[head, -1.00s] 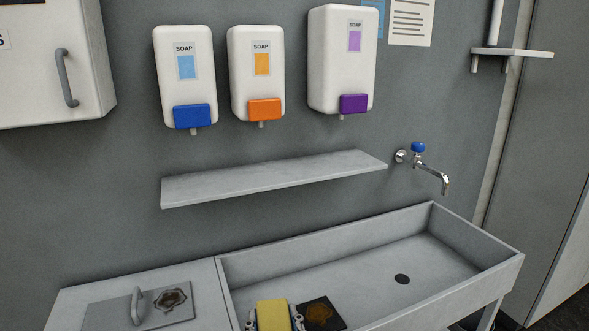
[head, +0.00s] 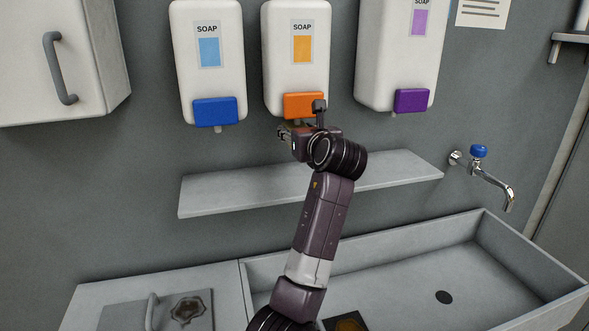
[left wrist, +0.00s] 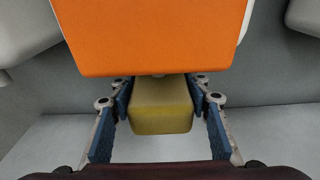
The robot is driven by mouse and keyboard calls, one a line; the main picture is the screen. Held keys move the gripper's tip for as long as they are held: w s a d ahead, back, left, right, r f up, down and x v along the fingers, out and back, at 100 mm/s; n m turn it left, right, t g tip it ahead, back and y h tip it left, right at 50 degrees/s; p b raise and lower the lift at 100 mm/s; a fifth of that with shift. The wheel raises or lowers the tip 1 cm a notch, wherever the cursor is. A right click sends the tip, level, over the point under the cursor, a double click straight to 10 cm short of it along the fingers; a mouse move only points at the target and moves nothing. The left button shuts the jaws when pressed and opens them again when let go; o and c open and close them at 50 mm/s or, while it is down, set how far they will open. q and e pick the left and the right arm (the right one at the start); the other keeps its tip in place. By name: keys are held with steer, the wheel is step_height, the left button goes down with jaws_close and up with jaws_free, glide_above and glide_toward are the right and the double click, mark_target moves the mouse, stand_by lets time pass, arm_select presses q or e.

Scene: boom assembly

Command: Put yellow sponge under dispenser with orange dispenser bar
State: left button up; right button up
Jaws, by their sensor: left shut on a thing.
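My left gripper (head: 284,135) is raised in front of the wall, just below the orange dispenser bar (head: 304,105) of the middle soap dispenser (head: 296,50). In the left wrist view it (left wrist: 160,92) is shut on the yellow sponge (left wrist: 160,108), with a blue-padded finger on each side. The sponge sits below the orange bar (left wrist: 155,40) and the small nozzle. I cannot tell whether the sponge touches the nozzle. In the head view my wrist hides the sponge. My right gripper is not in view.
A grey shelf (head: 225,196) runs along the wall below the dispensers. A blue-bar dispenser (head: 208,70) hangs to the left and a purple-bar one (head: 402,60) to the right.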

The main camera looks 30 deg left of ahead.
arm_select(q)
steer(key=p, duration=0.1)
glide_above(297, 176)
step_height(297, 176, down, 6)
steer(key=shift+r, duration=0.2)
step_height(297, 176, down, 4)
steer(key=shift+r+p, duration=0.15)
steer(key=shift+p, duration=0.2)
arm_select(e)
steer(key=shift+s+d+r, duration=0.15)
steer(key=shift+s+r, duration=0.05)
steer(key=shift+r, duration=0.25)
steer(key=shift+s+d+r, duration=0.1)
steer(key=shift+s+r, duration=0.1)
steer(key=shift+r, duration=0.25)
arm_select(q)
steer(key=o, duration=0.9)
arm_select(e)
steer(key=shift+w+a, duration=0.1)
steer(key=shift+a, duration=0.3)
